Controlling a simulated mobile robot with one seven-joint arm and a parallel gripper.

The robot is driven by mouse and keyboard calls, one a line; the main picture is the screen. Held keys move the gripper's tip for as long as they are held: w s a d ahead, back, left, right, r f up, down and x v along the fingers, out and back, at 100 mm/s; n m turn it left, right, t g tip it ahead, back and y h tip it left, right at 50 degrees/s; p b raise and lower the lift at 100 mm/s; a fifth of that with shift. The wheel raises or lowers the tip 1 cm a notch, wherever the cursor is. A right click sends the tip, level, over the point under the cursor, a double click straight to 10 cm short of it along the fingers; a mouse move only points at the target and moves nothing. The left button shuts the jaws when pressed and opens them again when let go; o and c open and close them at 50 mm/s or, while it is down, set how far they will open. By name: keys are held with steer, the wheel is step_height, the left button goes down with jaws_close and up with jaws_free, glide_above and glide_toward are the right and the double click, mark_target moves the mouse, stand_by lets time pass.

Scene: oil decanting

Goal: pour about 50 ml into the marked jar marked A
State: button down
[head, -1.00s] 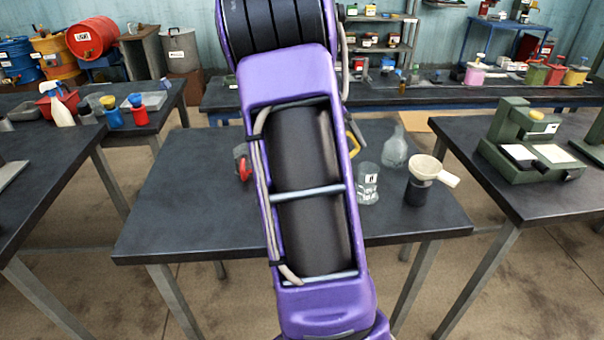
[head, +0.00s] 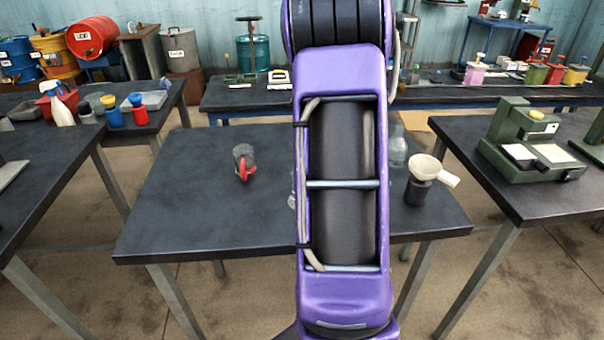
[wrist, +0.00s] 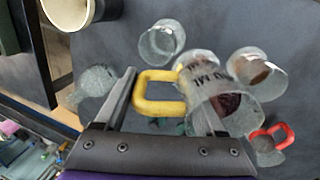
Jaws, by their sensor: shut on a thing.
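My gripper (wrist: 165,112) is shut on the yellow handle (wrist: 160,92) of a clear measuring jug (wrist: 228,98) with black ML lettering and dark reddish contents. I cannot tell how far the jug tilts. In the wrist view, a clear glass vessel (wrist: 162,42) stands beyond the handle, and another (wrist: 257,75) with brown in it stands right of the jug. No letter A is readable on either. A sliver of glass (head: 292,195) shows left of my arm in the head view; my arm hides the gripper and jug there.
A red-handled mug (head: 243,162) stands on the dark table (head: 190,205), left of my arm. A clear flask (head: 398,148) and a dark vessel (head: 418,192) with a cream funnel (head: 428,168) stand on the right. The table's left part is clear.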

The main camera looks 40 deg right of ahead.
steer(key=shift+s+d+f+t+y, duration=0.1)
steer(key=shift+s+d+t+y, duration=0.15)
steer(key=shift+y, duration=0.25)
steer(key=shift+d+t+y, duration=0.15)
steer(key=shift+d+y, duration=0.15)
steer(key=shift+y, duration=0.2)
steer(key=shift+d+y, duration=0.15)
steer(key=shift+y, duration=0.25)
stand_by(1.2)
stand_by(2.7)
